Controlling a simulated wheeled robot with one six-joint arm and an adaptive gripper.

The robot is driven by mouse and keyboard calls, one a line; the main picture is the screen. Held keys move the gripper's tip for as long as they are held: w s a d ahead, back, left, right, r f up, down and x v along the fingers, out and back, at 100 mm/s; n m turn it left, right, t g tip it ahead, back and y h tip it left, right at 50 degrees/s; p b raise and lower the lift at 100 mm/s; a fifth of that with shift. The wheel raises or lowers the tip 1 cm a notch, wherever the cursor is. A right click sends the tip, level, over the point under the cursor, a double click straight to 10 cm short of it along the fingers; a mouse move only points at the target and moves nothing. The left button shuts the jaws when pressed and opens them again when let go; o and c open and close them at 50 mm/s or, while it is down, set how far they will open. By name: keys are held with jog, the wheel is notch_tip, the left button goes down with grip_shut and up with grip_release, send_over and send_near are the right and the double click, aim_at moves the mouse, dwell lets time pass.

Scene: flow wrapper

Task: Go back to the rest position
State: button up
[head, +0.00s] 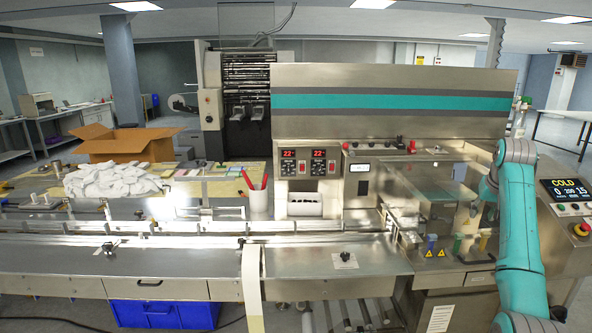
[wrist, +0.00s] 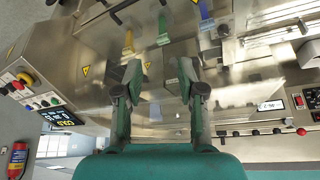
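My teal arm rises at the right of the head view and bends over the machine's right end. My gripper (wrist: 160,76) shows in the wrist view with its two dark green fingers apart and nothing between them. In the head view the gripper is small and mostly hidden by the arm. The flow wrapper (head: 390,101) is a long steel machine with a teal stripe. Its steel deck lies beyond the fingers in the wrist view, with yellow, green and blue tabs (wrist: 128,42) near the top.
A panel reading COLD (head: 566,190) and a red stop button (head: 581,230) stand right of my arm. A blue bin (head: 163,314) sits below.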

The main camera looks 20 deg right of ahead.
jog(key=w+a+f+n+t, duration=0.1)
jog(key=a+f, duration=0.6)
jog(key=f, duration=0.6)
jog(key=a+f+n+t, duration=0.1)
jog(key=a+f, duration=0.5)
jog(key=f, duration=0.7)
jog(key=s+a+f+n+t, duration=0.1)
jog(key=s+a+f, duration=0.5)
jog(key=a+f, duration=0.3)
jog(key=s+a+f+t, duration=0.2)
jog(key=s+a+f, duration=0.4)
jog(key=a+f, duration=0.3)
jog(key=s+a+r+n+t+y, duration=0.1)
jog(key=s+a, duration=0.7)
jog(key=s, duration=0.4)
jog(key=s+a+n+t, duration=0.1)
jog(key=s+a+t, duration=0.1)
jog(key=s+a, duration=0.75)
jog(key=s+a+r+n+t+y, duration=0.1)
jog(key=s+a+r, duration=0.1)
jog(key=s+r, duration=0.7)
jog(key=s+a+r+n+t+y, duration=0.1)
jog(key=s+a+r, duration=0.1)
jog(key=s+r, duration=0.7)
jog(key=v, duration=0.2)
jog(key=shift+s, duration=0.4)
